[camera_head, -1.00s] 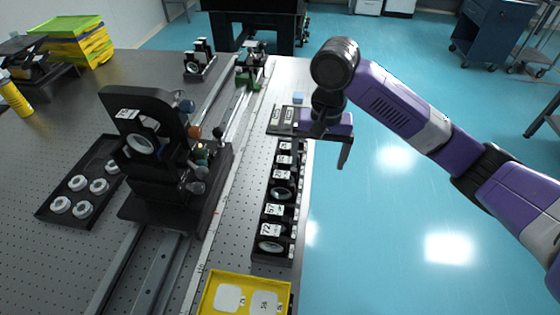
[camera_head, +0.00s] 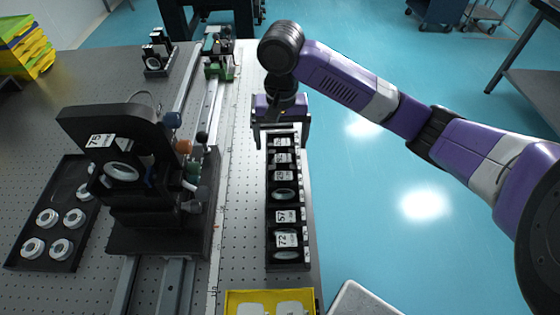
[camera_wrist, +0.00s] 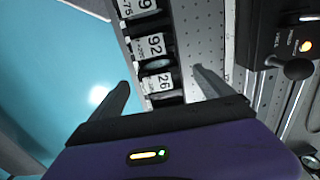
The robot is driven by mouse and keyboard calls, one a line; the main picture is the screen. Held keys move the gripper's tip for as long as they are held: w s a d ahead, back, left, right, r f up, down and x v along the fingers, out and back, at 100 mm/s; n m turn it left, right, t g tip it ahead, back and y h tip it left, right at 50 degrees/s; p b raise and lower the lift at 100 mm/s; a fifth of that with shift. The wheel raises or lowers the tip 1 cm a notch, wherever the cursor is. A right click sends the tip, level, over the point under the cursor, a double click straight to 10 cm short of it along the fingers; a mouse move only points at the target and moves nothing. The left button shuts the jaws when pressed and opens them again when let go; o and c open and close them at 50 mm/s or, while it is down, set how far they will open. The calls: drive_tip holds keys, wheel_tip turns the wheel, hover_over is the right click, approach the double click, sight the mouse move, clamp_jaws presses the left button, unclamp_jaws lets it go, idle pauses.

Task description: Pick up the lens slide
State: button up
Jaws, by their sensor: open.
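Several lens slides with white number labels stand in a row in a long black rack (camera_head: 305,235) along the table's right edge. The nearest slide (camera_head: 287,241) reads 72, and its round lens shows. In the wrist view, one slide (camera_wrist: 156,83) reads 26 and another (camera_wrist: 152,46) reads 92. My gripper (camera_head: 281,138) is open and empty above the far end of the rack. In the wrist view its fingers (camera_wrist: 161,78) stand apart on either side of the rack near slide 26, touching none that I can see. My gripper hides the rack's far end in the head view.
A tall black optical mount (camera_head: 105,150) stands left of the rack on a rail. A black tray (camera_head: 85,235) of white ringed parts lies further left. A yellow tray (camera_head: 236,298) sits at the front. Open floor lies to the right.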

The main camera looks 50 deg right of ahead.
sight(282, 151)
drive_tip(key=shift+s+f, duration=0.15)
drive_tip(key=shift+f, duration=2.15)
drive_tip(key=c, duration=1.7)
